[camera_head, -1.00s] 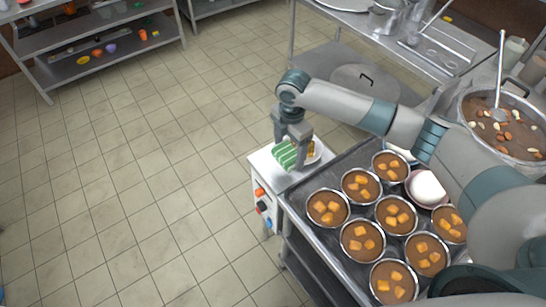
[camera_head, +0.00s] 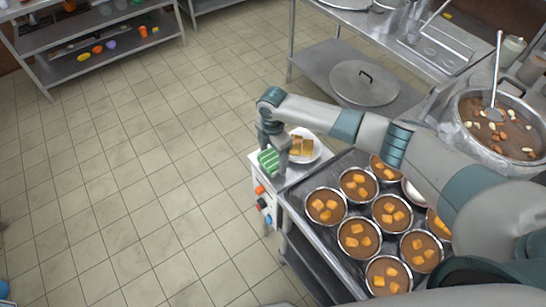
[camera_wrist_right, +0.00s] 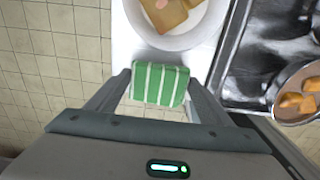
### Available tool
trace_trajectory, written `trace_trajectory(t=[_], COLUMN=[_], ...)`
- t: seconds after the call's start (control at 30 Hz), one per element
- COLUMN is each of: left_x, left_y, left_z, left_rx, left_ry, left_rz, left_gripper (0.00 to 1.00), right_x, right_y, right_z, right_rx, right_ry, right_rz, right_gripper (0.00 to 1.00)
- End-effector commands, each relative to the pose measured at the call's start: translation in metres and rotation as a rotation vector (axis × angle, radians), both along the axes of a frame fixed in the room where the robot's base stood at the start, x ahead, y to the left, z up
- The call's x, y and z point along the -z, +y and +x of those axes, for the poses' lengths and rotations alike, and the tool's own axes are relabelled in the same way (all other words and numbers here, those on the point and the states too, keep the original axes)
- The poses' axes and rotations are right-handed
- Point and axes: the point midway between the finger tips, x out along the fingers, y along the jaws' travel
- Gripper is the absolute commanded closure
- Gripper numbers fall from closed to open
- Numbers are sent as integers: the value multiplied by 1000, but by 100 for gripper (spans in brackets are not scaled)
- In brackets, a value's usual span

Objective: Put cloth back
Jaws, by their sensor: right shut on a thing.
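A green cloth with white stripes (camera_head: 269,160) is at the left end of the white cabinet top (camera_head: 289,177). My right gripper (camera_head: 272,149) reaches down to it and is shut on it. In the right wrist view the cloth (camera_wrist_right: 160,84) sits folded between the two fingers, by the edge of the white top. I cannot tell whether the cloth touches the top. My left gripper is not in view.
A white plate (camera_head: 314,152) with brown and yellow pieces stands right beside the cloth. A dark tray (camera_head: 297,196) with several filled bowls is to the right. A large pot (camera_head: 466,139) stands behind. Tiled floor is open at left.

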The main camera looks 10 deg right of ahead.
Motion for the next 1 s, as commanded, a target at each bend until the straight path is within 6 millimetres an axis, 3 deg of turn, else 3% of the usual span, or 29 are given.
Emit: trace_trajectory(t=[0.2,0.57,0.6,0.67,1.0], left_x=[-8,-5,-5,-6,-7], left_y=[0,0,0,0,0], left_z=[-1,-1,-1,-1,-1], left_rx=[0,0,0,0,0], left_ry=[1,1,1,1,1], left_rz=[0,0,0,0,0], left_gripper=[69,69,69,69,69], right_x=[15,19,19,19,18], right_y=[1,1,1,1,0], right_z=[0,0,0,0,0], right_rx=[0,0,0,0,-1], right_ry=[1,0,0,0,0], right_rz=[1,1,1,1,1], right_gripper=[47,47,24,10,8])
